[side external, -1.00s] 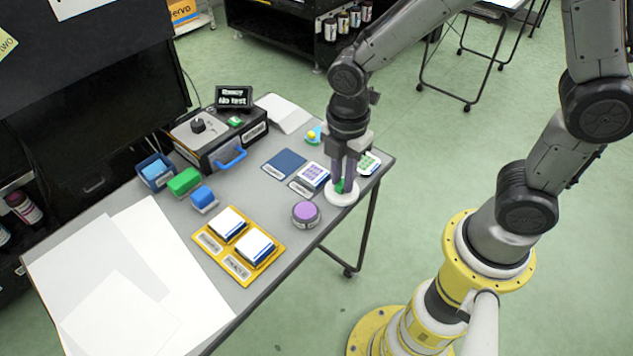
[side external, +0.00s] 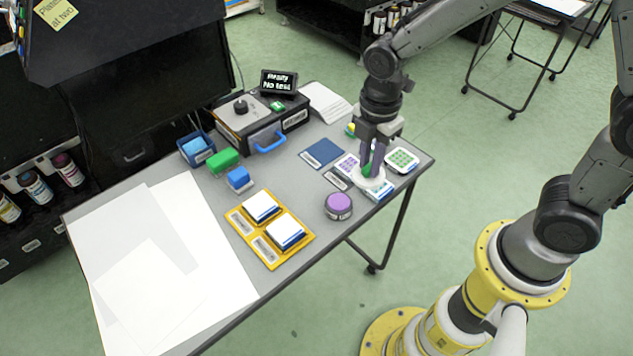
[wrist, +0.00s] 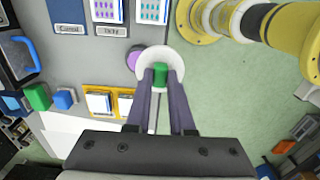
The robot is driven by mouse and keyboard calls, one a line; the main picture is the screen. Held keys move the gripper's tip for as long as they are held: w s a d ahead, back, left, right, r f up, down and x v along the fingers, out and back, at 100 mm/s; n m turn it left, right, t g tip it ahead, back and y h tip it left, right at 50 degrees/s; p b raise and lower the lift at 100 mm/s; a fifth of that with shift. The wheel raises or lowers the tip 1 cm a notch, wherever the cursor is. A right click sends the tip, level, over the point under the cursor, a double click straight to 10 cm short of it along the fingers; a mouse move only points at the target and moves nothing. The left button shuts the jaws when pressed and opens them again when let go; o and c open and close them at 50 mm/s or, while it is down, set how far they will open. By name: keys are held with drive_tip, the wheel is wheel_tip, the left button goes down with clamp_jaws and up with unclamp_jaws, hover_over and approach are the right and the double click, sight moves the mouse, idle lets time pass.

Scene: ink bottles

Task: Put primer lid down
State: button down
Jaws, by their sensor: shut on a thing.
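My gripper (side external: 372,160) is shut on the green knob of a white round lid (side external: 371,185), which I take for the primer lid. The fingers point down and the lid looks roughly level. It overlaps a white card or plate near the table's right edge in the side view; I cannot tell whether it touches or hangs above. In the wrist view the green knob (wrist: 160,75) sits between the fingertips, with the white disc (wrist: 172,57) around it. A purple-topped round jar (side external: 338,204) stands just left and in front of the lid, partly hidden by the disc in the wrist view.
A white plate with green dots (side external: 402,160) lies to the right of the lid, and a dark blue pad (side external: 322,153) to its left. A yellow tray (side external: 240,222) holds two white-topped blocks. A black tester box (side external: 250,128) stands behind. Bare grey table lies around the jar.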

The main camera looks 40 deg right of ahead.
drive_tip(key=w+a+f, duration=0.1)
drive_tip(key=w+f, duration=0.2)
drive_tip(key=w, duration=0.1)
drive_tip(key=w+a+f, duration=0.1)
drive_tip(key=w+f, duration=0.2)
drive_tip(key=w, duration=0.1)
drive_tip(key=w+a+f, duration=0.1)
drive_tip(key=w+f, duration=0.2)
drive_tip(key=w, duration=0.1)
drive_tip(key=shift+w, duration=0.15)
drive_tip(key=shift+w+f, duration=0.15)
drive_tip(key=shift+f, duration=0.8)
drive_tip(key=shift+w+f, duration=0.1)
drive_tip(key=shift+f, duration=0.8)
drive_tip(key=shift+f, duration=0.2)
drive_tip(key=c, duration=0.8)
unclamp_jaws()
drive_tip(key=shift+r, duration=0.1)
